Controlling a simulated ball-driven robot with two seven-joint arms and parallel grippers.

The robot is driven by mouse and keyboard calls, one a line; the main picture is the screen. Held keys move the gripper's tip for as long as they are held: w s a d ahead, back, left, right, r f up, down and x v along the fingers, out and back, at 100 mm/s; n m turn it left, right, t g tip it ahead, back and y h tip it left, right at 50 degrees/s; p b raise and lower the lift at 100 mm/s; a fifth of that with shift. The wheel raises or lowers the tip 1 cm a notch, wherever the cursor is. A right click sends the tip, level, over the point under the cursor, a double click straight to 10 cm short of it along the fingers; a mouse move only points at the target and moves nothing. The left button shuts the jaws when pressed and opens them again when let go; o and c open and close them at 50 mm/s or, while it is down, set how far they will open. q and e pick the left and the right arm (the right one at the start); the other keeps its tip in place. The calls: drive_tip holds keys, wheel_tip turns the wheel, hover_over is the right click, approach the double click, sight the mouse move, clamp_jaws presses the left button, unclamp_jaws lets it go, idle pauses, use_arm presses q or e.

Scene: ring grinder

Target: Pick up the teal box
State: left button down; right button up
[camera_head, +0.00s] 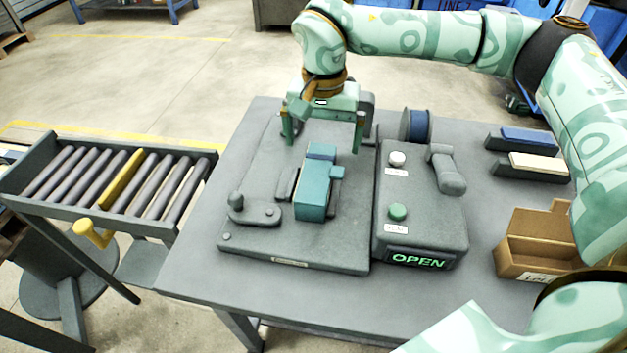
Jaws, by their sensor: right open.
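The teal box (312,197) sits upright on a grey fixture plate (300,251) on the table, between low grey blocks at its sides. A blue piece (321,151) shows just behind it. My right gripper (323,131) is open and empty, with its fingers pointing down. It hangs above and behind the teal box, fingers apart to either side, and does not appear to touch it. My left gripper is not in view.
A grey control box (425,225) with a lit OPEN sign and a lever stands right of the plate. A blue spool (415,125), two long blocks, and a brown bin (540,240) lie further right. A roller conveyor (110,185) is at the left. The table's front is clear.

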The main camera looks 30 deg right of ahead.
sight(323, 171)
wheel_tip(323, 171, down, 5)
drive_tip(key=shift+w+f+b, duration=0.1)
drive_tip(key=shift+f+b, duration=0.1)
drive_tip(key=shift+b, duration=0.3)
drive_tip(key=shift+f, duration=0.35)
drive_tip(key=f, duration=0.1)
drive_tip(key=f+b, duration=0.1)
drive_tip(key=f, duration=0.1)
drive_tip(key=f+b, duration=0.1)
drive_tip(key=f, duration=0.1)
drive_tip(key=shift+w+d, duration=0.1)
drive_tip(key=shift+d, duration=0.2)
drive_tip(key=shift+r, duration=0.15)
drive_tip(key=c, duration=1)
